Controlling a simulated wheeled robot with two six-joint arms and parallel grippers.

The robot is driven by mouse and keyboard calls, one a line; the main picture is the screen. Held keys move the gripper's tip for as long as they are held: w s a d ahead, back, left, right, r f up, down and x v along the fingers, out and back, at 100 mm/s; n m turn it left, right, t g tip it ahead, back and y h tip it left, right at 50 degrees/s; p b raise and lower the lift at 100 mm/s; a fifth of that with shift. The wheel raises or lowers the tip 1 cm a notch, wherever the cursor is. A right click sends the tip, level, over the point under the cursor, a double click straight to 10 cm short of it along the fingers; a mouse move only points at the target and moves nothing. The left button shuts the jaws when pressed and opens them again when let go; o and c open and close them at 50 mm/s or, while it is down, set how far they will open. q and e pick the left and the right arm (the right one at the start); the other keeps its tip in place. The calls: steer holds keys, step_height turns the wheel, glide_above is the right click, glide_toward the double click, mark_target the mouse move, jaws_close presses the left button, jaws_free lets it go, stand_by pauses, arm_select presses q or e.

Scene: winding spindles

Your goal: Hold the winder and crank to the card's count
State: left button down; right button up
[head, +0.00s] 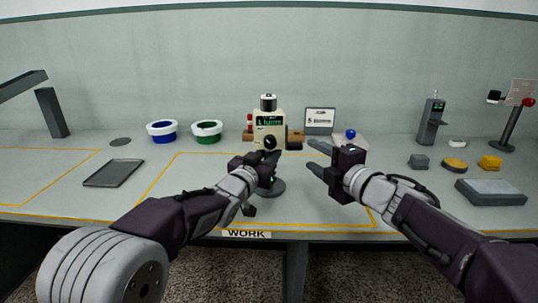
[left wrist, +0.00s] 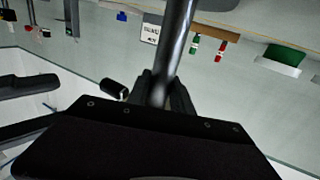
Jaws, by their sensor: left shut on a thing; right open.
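The winder (head: 268,130) is a cream box with a small green-lit display and a dark round dial, standing upright on a post with a round dark base (head: 272,188). The display seems to read "1 turns". My left gripper (head: 266,163) is shut on the post below the box. The grey post (left wrist: 181,35) runs up between the jaws in the left wrist view (left wrist: 162,92). A dark knob (left wrist: 113,90) shows beside them; I cannot tell if it is the crank. The white card (head: 320,117) stands behind, its print too small to read surely. My right gripper (head: 316,157) is open and empty, right of the post.
A wooden rack (head: 294,137) with coloured spools is behind the winder. Blue (head: 162,131) and green (head: 207,131) white-rimmed bowls and a dark tray (head: 114,173) are left. A blue ball (head: 350,134) is behind my right gripper. Grey and yellow blocks (head: 454,164) lie right.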

arm_select(q)
steer(key=c, duration=1.4)
jaws_free()
steer(key=shift+f, duration=0.35)
steer(key=shift+c, duration=0.2)
steer(key=o, duration=0.4)
steer(key=shift+w+r, duration=0.1)
steer(key=shift+r, duration=0.1)
